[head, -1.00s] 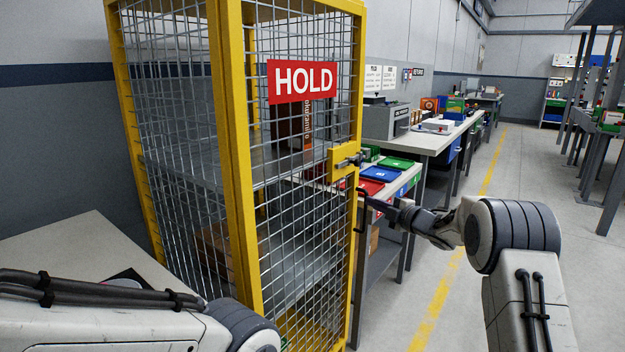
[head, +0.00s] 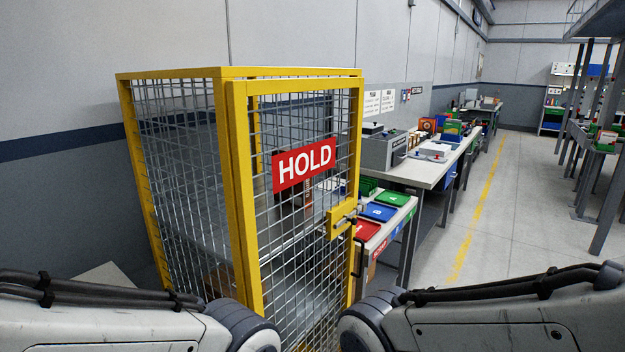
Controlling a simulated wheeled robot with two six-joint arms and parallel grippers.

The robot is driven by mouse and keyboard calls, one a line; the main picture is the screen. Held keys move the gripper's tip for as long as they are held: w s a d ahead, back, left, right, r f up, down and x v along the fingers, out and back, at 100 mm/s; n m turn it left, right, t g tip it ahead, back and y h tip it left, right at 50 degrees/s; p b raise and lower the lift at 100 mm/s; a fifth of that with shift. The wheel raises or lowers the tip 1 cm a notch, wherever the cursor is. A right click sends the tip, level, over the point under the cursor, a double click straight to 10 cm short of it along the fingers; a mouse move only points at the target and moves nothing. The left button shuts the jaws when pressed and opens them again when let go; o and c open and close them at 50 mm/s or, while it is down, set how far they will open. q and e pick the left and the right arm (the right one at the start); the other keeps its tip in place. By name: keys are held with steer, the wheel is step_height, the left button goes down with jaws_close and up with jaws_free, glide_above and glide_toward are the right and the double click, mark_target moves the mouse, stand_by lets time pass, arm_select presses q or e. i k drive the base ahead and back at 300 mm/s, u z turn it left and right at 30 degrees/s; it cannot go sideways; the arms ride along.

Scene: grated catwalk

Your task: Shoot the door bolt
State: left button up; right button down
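A yellow-framed wire mesh cage (head: 240,170) stands in front of me, with a red HOLD sign (head: 304,165) on its door. The door bolt (head: 343,219) sits on a yellow plate at the door's right edge, at about mid-height. A dark door handle (head: 358,258) hangs just below it. I cannot tell whether the bolt is in or out. My two arms reach in at the bottom left and bottom right. Both grippers are out of the picture, and no gripper is seen touching the bolt or handle.
Right behind the cage is a bench with red (head: 366,230), blue (head: 379,211) and green bins. A longer bench (head: 425,170) carries a grey machine and boxes. The floor with a yellow line (head: 478,220) is clear to the right. Grey posts stand at far right.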

mark_target(354, 221)
steer(key=u, duration=0.1)
steer(key=k, duration=0.45)
steer(key=z, duration=0.85)
steer(key=i, duration=1.05)
steer(key=u, duration=0.75)
